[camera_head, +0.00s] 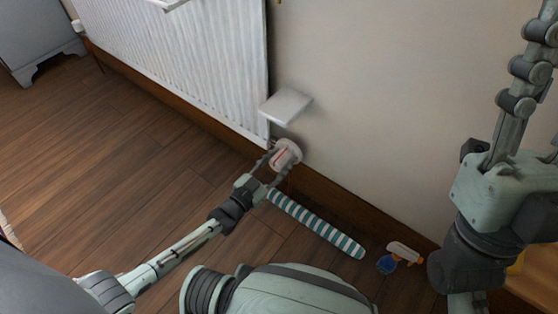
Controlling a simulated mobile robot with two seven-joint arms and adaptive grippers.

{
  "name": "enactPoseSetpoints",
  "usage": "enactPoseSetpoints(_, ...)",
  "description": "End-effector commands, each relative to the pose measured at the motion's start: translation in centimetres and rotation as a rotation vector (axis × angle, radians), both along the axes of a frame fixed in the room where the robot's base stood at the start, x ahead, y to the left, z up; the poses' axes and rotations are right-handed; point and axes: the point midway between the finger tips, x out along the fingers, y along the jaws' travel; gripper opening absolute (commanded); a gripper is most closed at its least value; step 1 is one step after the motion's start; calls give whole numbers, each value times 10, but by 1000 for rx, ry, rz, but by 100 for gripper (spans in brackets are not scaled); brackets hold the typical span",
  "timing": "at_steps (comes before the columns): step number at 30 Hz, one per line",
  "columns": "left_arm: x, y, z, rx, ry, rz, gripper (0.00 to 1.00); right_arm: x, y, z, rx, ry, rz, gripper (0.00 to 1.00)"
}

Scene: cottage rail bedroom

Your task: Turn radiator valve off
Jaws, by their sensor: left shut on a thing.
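The white radiator (185,60) is on the wall at the upper left. Its round white valve knob (287,152), with a red mark on its face, is by the radiator's lower right corner. My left gripper (279,160) is at the knob, its fingers around it and shut on it. The fingers hide part of the knob's rim. My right gripper (540,55) is raised at the right edge, away from the valve and pointing up. Its fingertips are cut off by the frame, so its opening is not clear.
A small white shelf-like plate (285,106) sticks out just above the valve. A teal-and-white striped roll (315,224) lies on the floor below it, with a white and blue spray bottle (399,256) to its right. A grey cabinet (40,35) stands at the upper left. The wooden floor at left is clear.

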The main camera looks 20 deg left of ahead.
Motion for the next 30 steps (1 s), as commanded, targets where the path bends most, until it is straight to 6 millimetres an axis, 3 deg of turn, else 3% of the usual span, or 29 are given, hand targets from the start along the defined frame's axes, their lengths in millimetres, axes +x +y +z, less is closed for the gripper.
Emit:
enactPoseSetpoints(18,-1,1,-1,-38,16,0,10,0,0,1,0,-2,0,40)
enactPoseSetpoints(19,-1,1,-1,-38,16,0,43,0,0,1,0,-2,0,40)
enactPoseSetpoints(21,-1,1,-1,-37,15,0,52,0,0,1,0,-3,0,40)
enactPoseSetpoints(24,0,1,-1,-36,14,0,60,0,0,2,-1,-5,0,40)
enactPoseSetpoints(30,0,0,0,-37,13,0,60,-1,0,2,0,-9,0,40)
